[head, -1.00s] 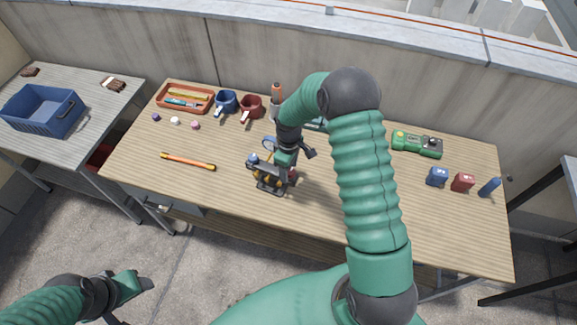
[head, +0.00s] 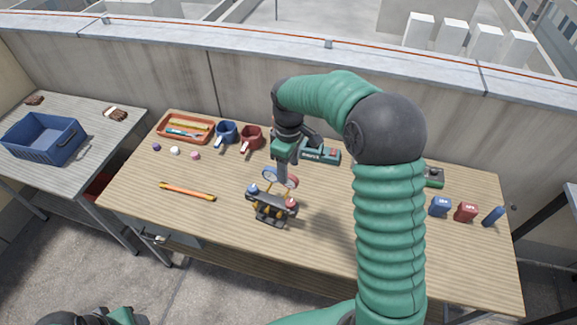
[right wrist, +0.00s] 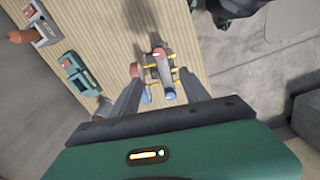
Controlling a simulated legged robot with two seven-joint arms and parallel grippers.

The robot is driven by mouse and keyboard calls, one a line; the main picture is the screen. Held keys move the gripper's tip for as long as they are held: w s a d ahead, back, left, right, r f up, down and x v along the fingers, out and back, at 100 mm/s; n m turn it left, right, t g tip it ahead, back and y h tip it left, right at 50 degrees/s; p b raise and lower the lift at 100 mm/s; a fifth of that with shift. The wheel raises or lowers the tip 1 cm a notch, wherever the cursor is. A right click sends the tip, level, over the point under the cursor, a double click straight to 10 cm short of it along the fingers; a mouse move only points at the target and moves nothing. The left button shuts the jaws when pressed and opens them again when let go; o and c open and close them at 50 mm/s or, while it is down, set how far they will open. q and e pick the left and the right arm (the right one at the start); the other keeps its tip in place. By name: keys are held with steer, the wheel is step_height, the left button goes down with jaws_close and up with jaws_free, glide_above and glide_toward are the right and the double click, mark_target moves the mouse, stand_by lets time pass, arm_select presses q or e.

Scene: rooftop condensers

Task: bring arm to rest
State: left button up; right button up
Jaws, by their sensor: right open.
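My right gripper (head: 283,172) is open, pointing down just above and behind the gauge manifold (head: 271,207) on the wooden workbench (head: 330,230). The manifold stands upright, with two round gauges, a blue and a red knob and yellow fittings. In the right wrist view the fingers (right wrist: 150,88) are spread apart, with the manifold (right wrist: 161,70) seen beyond and between them. Nothing is held; I cannot tell whether a finger touches a gauge. My left arm (head: 90,316) shows only at the bottom left edge; its fingertips cannot be made out.
A green tool (head: 320,152) lies behind my right gripper. An orange stick (head: 187,191) lies left. Blue (head: 440,206) and red (head: 466,212) blocks stand right.

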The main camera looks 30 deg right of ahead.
steer(key=s+a+f+m+t, duration=0.2)
steer(key=s+a+f+m, duration=0.2)
steer(key=s+a, duration=0.7)
steer(key=s+m, duration=0.2)
steer(key=s, duration=0.2)
steer(key=shift+a+t, duration=0.3)
steer(key=shift+a, duration=0.1)
steer(key=shift+s+a, duration=0.1)
steer(key=shift+a, duration=0.1)
